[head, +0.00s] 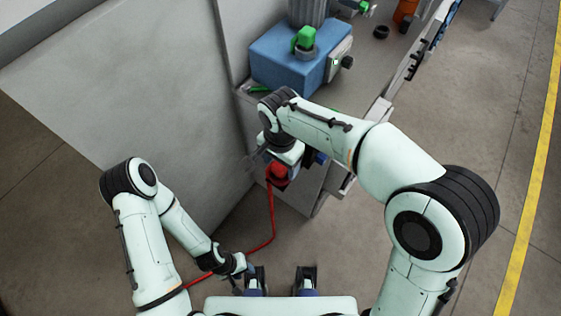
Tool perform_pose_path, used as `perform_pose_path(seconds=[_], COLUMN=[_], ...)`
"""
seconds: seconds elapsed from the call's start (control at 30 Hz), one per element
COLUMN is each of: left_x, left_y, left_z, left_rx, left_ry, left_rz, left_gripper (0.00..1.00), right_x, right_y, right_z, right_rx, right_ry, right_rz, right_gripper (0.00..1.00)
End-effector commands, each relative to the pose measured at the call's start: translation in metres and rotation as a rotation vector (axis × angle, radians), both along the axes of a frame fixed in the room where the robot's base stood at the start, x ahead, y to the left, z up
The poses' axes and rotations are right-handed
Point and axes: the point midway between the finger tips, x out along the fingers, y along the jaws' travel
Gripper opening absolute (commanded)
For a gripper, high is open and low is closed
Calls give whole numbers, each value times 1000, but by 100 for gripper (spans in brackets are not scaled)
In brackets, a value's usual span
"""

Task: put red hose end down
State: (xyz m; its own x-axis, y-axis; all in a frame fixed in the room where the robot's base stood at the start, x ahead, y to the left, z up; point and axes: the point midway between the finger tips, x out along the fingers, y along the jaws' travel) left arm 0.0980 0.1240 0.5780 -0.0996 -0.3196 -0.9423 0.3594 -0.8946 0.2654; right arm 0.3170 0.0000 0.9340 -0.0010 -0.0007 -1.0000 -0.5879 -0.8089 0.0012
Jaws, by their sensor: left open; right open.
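The red hose (272,215) hangs from a red fitting (278,174) by the grey cabinet, bends low down and runs left past my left wrist and behind my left arm. My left gripper (238,287) is low in front of my base, close to the hose; it is open, but its fingertips are small and dark. I cannot tell whether it touches the hose. My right gripper (252,160) is open beside the red fitting, partly hidden by its own wrist. I cannot make out the hose's free end.
A blue machine (285,62) with a green-topped part (304,40) stands on the cabinet (312,188). A tall grey panel (130,85) fills the left. A dark ring (381,32) lies at the back. Open floor (485,110) lies right, with a yellow line (535,165).

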Motion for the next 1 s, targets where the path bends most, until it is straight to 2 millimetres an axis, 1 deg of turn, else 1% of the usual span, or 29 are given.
perform_pose_path(seconds=[0.3, 0.4, 0.5, 0.6, 0.7, 1.0], left_x=[5, 7, 8, 9, 9, 9], left_y=[0, 0, 0, 0, 0, 0], left_z=[12, 16, 18, 20, 21, 20], left_rx=[0, 0, 0, 0, 1, 0], left_ry=[-6, -8, -9, -10, -11, -10], left_rz=[0, 0, 0, 0, 0, 0], left_gripper=[43, 43, 43, 43, 43, 43], right_x=[1, 1, 1, 1, 0, 0], right_y=[1, 1, 1, 0, 0, 0], right_z=[68, 87, 101, 111, 115, 115], right_rx=[4, 4, 3, 2, 2, 2], right_ry=[-6, -4, -3, -3, -2, -1], right_rz=[0, 1, 0, 0, 0, 0], right_gripper=[68, 68, 68, 68, 68, 68])
